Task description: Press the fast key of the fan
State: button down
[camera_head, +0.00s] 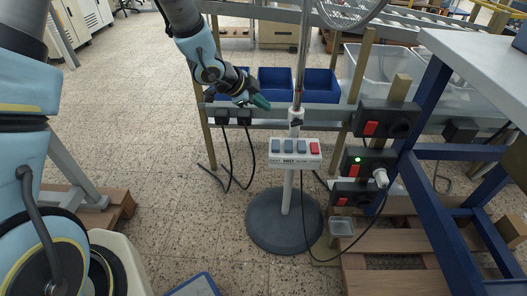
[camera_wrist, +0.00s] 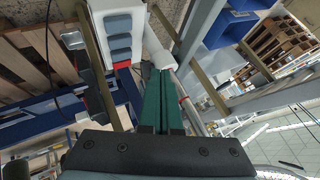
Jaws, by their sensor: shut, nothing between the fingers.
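The fan's white control box (camera_head: 295,152) is on its pole (camera_head: 301,60), above the round grey base (camera_head: 285,220). It has three blue-grey keys (camera_head: 288,146) in a row and a red key (camera_head: 314,148) at the right end. The labels under the keys are too small to read surely. My gripper (camera_head: 262,102) has green fingers, shut and empty, above and left of the box, apart from it. In the wrist view, the shut fingers (camera_wrist: 163,75) are beside the pole, with the blue-grey keys (camera_wrist: 119,42) to their left.
Part of the fan's round grille (camera_head: 347,10) shows at the top. Blue bins (camera_head: 275,82) stand behind the pole. Socket boxes (camera_head: 385,122) with red switches are on the right by a blue-framed table (camera_head: 450,55). Cables hang around the pole.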

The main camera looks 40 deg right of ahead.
aim_at(272, 145)
jog(key=shift+s+d+f+m+g+b, duration=0.3)
jog(key=shift+s+d+f+m+g, duration=0.2)
jog(key=shift+s+d+f+m, duration=0.55)
jog(key=shift+a+n, duration=0.15)
jog(key=shift+n, duration=0.1)
notch_tip(272, 145, down, 9)
jog(key=b, duration=0.8)
jog(key=shift+r, duration=0.2)
dwell(0.9)
jog(key=shift+f+b, duration=0.3)
jog(key=shift+f, duration=0.15)
jog(key=shift+f+b, duration=0.3)
jog(key=shift+f, duration=0.1)
dwell(0.5)
jog(key=shift+r, duration=0.15)
jog(key=shift+r+p, duration=0.75)
jog(key=shift+p, duration=0.1)
